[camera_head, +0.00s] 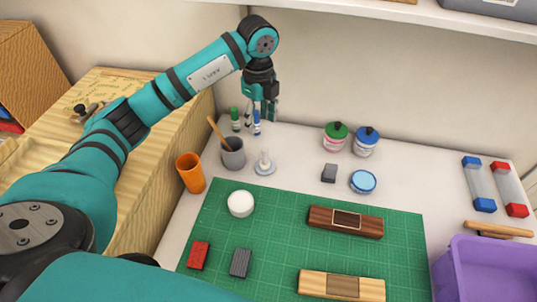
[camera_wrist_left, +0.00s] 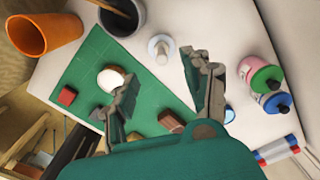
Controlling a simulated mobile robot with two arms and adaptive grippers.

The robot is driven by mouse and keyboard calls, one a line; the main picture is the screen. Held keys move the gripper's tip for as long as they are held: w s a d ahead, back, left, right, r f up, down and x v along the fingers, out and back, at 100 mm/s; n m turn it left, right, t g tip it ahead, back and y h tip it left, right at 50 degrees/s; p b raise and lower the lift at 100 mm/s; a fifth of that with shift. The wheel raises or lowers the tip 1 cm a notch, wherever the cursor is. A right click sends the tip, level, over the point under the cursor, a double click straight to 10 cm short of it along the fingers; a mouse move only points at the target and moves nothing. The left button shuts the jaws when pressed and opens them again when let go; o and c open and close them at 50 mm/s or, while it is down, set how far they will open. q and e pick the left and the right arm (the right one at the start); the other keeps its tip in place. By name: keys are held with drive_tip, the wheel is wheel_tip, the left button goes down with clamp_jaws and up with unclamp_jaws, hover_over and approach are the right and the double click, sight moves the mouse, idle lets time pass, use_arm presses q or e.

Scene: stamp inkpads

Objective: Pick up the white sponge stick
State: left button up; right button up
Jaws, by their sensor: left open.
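The white sponge stick (camera_head: 265,162) stands upright on its round pale base on the white table, just behind the green mat. It also shows in the left wrist view (camera_wrist_left: 160,50), beyond the fingertips and near the top middle. My left gripper (camera_head: 261,112) hangs fingers down above the back of the table, higher than the stick and apart from it. In the left wrist view its two fingers (camera_wrist_left: 163,84) are spread wide with nothing between them. My right gripper is not in view.
A grey cup (camera_head: 233,155) with a wooden stick stands close left of the sponge stick, with an orange cup (camera_head: 190,173) beyond. A white round piece (camera_head: 240,204) lies on the green mat (camera_head: 285,235). Green-lidded (camera_head: 335,136) and blue-lidded (camera_head: 366,141) jars stand to the right.

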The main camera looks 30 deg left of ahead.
use_arm(q)
drive_tip(key=p, duration=0.1)
hover_over(265, 158)
drive_tip(key=a, duration=0.2)
drive_tip(key=f, duration=0.5)
drive_tip(key=w+f, duration=0.1)
drive_tip(key=f, duration=0.2)
drive_tip(key=shift+d+f, duration=0.1)
drive_tip(key=shift+f, duration=0.55)
drive_tip(key=f, duration=0.2)
drive_tip(key=d+f+p, duration=0.1)
drive_tip(key=f, duration=0.1)
drive_tip(key=shift+s+d+f, duration=0.2)
drive_tip(key=shift+f, duration=0.55)
clamp_jaws()
